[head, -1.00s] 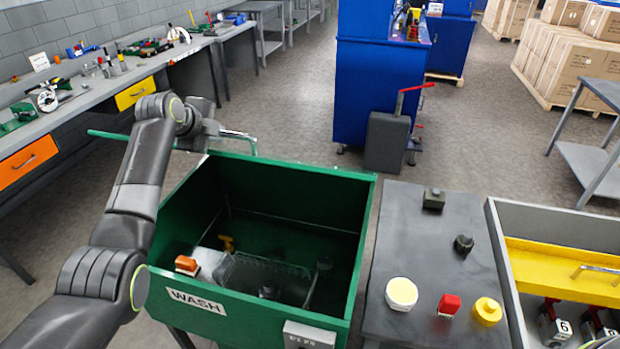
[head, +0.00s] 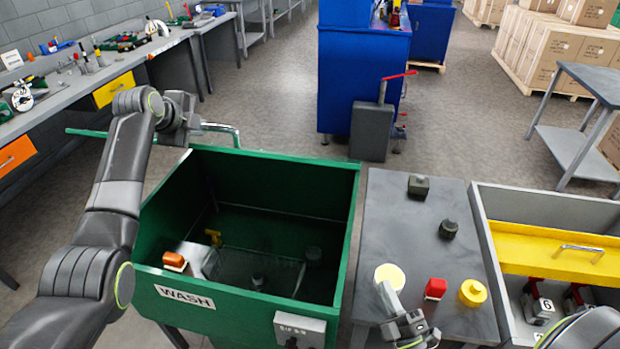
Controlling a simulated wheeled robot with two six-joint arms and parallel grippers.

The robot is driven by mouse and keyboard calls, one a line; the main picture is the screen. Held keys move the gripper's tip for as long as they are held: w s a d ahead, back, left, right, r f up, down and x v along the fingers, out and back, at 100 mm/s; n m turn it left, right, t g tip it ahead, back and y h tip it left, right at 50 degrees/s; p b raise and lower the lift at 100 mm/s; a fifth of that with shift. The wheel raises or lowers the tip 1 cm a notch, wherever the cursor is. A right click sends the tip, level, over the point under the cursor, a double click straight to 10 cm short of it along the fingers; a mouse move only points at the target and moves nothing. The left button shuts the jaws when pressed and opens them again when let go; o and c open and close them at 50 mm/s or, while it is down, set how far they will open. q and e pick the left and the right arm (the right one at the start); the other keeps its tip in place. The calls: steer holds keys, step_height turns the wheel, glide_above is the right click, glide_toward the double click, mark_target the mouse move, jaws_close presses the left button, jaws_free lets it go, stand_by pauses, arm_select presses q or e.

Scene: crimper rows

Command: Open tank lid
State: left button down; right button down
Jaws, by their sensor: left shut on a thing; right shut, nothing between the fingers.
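The green wash tank (head: 250,296) stands open in the middle, with a WASH label on its front. Its green lid (head: 88,133) is swung out to the left and seen nearly edge-on. A pale bar handle (head: 222,128) shows at the lid's right end. My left gripper (head: 194,124) is shut on the lid handle; the fingers are mostly hidden by the wrist. My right gripper (head: 412,328) is shut and empty at the bottom, in front of the grey table. Inside the tank are a wire basket (head: 240,268), an orange-topped block (head: 174,261) and a yellow fitting (head: 214,236).
A grey table (head: 392,215) to the right holds a cream round button (head: 390,275), a red block (head: 435,288), a yellow knob (head: 472,292) and two dark knobs. A grey bin (head: 484,215) with a yellow panel (head: 545,250) stands further right. A workbench (head: 75,90) runs along the left.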

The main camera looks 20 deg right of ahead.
steer(key=w+a+r+n+y, duration=0.5)
steer(key=w+r+n, duration=0.3)
steer(key=r, duration=0.3)
steer(key=w+a+r+n+y, duration=0.6)
steer(key=w+r+n, duration=0.3)
steer(key=w+r, duration=0.2)
steer(key=shift+r+t+y, duration=0.3)
steer(key=shift+r+y, duration=0.1)
steer(key=shift+r, duration=0.4)
steer(key=shift+a+r+n, duration=0.1)
steer(key=shift+n, duration=0.2)
